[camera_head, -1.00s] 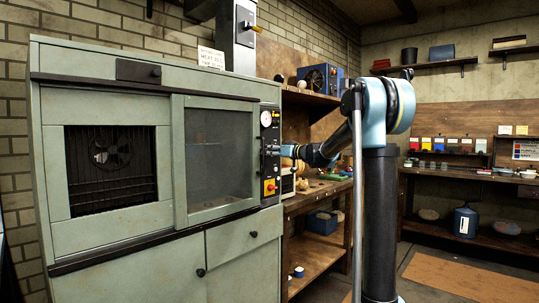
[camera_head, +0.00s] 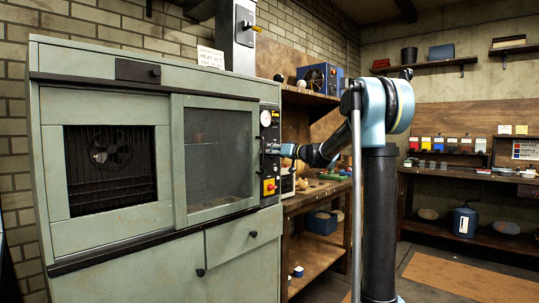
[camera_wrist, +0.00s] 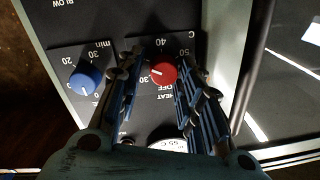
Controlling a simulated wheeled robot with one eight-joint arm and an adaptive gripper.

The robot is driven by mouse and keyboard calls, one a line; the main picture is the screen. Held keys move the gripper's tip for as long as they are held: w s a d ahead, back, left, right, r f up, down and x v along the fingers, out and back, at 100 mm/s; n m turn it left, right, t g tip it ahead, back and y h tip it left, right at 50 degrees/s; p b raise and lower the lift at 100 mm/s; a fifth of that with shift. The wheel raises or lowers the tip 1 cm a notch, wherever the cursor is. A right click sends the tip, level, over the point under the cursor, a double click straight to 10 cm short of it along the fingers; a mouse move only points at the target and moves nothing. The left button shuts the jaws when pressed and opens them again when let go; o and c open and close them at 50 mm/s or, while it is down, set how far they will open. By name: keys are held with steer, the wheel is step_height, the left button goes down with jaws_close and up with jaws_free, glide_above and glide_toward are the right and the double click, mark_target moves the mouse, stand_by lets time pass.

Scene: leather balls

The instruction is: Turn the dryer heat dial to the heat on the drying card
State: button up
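The red heat dial (camera_wrist: 162,73) shows in the wrist view on a black plate marked OFF, 30, 40 and 50 with a C. Its white line points left in the picture, toward the side of the 30 mark. My gripper (camera_wrist: 160,76) is open, with one finger on each side of the red dial. A gap shows beside the dial; I cannot tell whether either finger touches it. In the head view my gripper (camera_head: 276,149) is at the dryer's control panel (camera_head: 269,131). The drying card (camera_head: 210,58) stands on top of the dryer (camera_head: 128,258); its print is too small to read surely.
A blue minutes dial (camera_wrist: 83,82) sits left of the red dial, close to the left finger. A white gauge (camera_wrist: 168,145) is partly hidden below. A red button on a yellow plate (camera_head: 269,187) is low on the panel. Shelves with a blue machine (camera_head: 319,78) stand beside the dryer.

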steer(key=v, duration=1.1)
steer(key=shift+d, duration=0.45)
steer(key=shift+s+f, duration=0.1)
steer(key=shift+s, duration=0.05)
steer(key=s+d+f+m+g+h, duration=0.1)
steer(key=s+f+g+h, duration=0.2)
steer(key=s+f, duration=0.7)
steer(key=s+f+m+g+h, duration=0.1)
steer(key=s+f+g+h, duration=0.15)
steer(key=s+f, duration=0.8)
steer(key=s+d+f+m+g+h, duration=0.1)
steer(key=s+d+f+h, duration=0.2)
steer(key=s+d+f, duration=0.2)
steer(key=s+d+f+m+h, duration=0.2)
steer(key=s+d+f, duration=0.3)
steer(key=s+f, duration=0.3)
steer(key=s+d+f+m+g+h, duration=0.1)
steer(key=s+d+f+h, duration=0.3)
steer(key=s, duration=0.9)
step_height(320, 180, down, 3)
steer(key=shift+d+r+m+g, duration=0.15)
steer(key=shift+d+m+g, duration=0.35)
steer(key=shift+d, duration=0.6)
